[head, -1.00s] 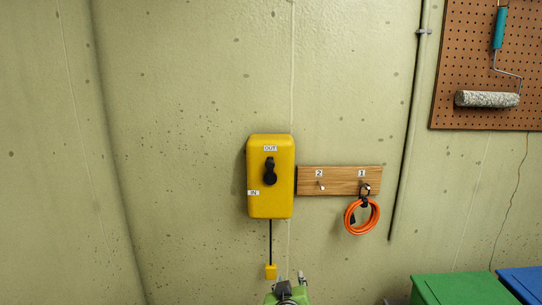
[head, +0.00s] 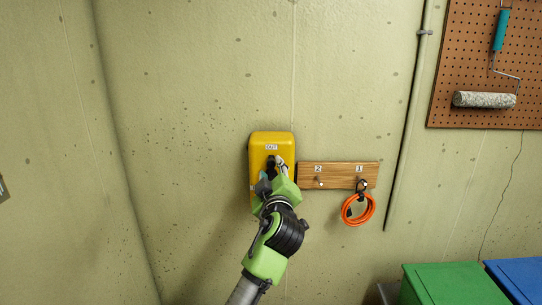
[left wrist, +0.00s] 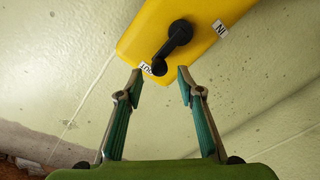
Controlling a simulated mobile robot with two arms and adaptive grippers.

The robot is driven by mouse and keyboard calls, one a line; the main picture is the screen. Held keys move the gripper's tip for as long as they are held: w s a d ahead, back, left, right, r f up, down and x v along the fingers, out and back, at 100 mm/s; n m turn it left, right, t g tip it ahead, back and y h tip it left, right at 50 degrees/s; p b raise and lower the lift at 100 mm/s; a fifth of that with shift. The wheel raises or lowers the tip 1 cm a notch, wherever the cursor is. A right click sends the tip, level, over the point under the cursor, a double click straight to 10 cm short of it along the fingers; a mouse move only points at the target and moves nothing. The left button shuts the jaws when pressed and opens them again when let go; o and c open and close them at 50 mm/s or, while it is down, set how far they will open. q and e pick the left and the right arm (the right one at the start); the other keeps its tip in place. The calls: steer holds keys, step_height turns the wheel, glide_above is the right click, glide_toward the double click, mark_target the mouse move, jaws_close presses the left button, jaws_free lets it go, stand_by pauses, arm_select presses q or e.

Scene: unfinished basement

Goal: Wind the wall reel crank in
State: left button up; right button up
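The yellow wall reel (head: 261,142) hangs on the wall, with an OUT label at its top. Its black crank (left wrist: 178,38) points toward the OUT label in the left wrist view; the IN label sits to one side. My left gripper (head: 273,172) is raised in front of the reel and covers most of the crank and the IN label in the head view. In the left wrist view the left gripper (left wrist: 160,73) is open, with the crank's knob end seen between and just beyond the fingertips. Contact cannot be told. My right gripper is not in view.
A wooden rack (head: 338,175) with pegs 2 and 1 is right beside the reel; an orange cable coil (head: 358,210) hangs from peg 1. A pegboard (head: 465,60) with a paint roller is upper right. Green (head: 450,285) and blue (head: 520,279) boxes stand lower right.

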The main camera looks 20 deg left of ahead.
mark_target(271, 165)
arm_select(q)
steer(key=p+x, duration=0.1)
steer(key=x, duration=0.4)
steer(key=shift+d+p, duration=0.1)
steer(key=shift+p, duration=0.25)
jaws_close()
